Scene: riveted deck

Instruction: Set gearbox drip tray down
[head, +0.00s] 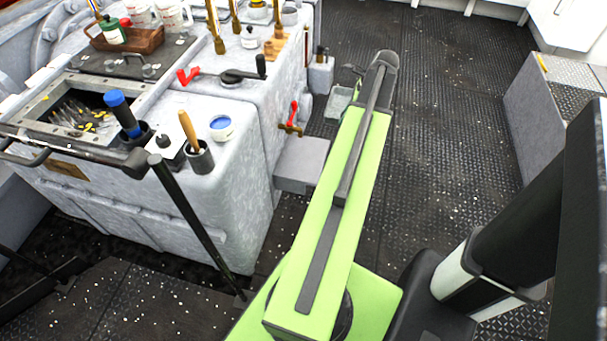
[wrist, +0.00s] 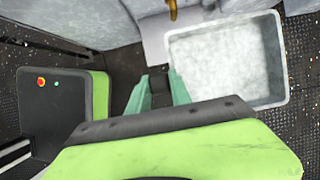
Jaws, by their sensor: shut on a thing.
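The gearbox drip tray (wrist: 232,98) is a shallow, pale grey rectangular tray with a raised rim. In the wrist view it lies to the right, beyond my gripper. My gripper (wrist: 160,88) has pale green fingers and is shut on the tray at its near left side; the exact contact is partly hidden. The tray looks empty and roughly level. In the head view part of the tray (head: 338,103) shows left of my arm's far end, which hides the rest. I cannot tell its height above the deck.
A grey machine housing (head: 232,165) stands on the left, with a red-handled brass tap (head: 291,120) above a grey ledge (head: 300,165). Tools and bottles crowd its top. The dark riveted deck (head: 440,110) is clear to the right, up to a grey box (head: 540,115).

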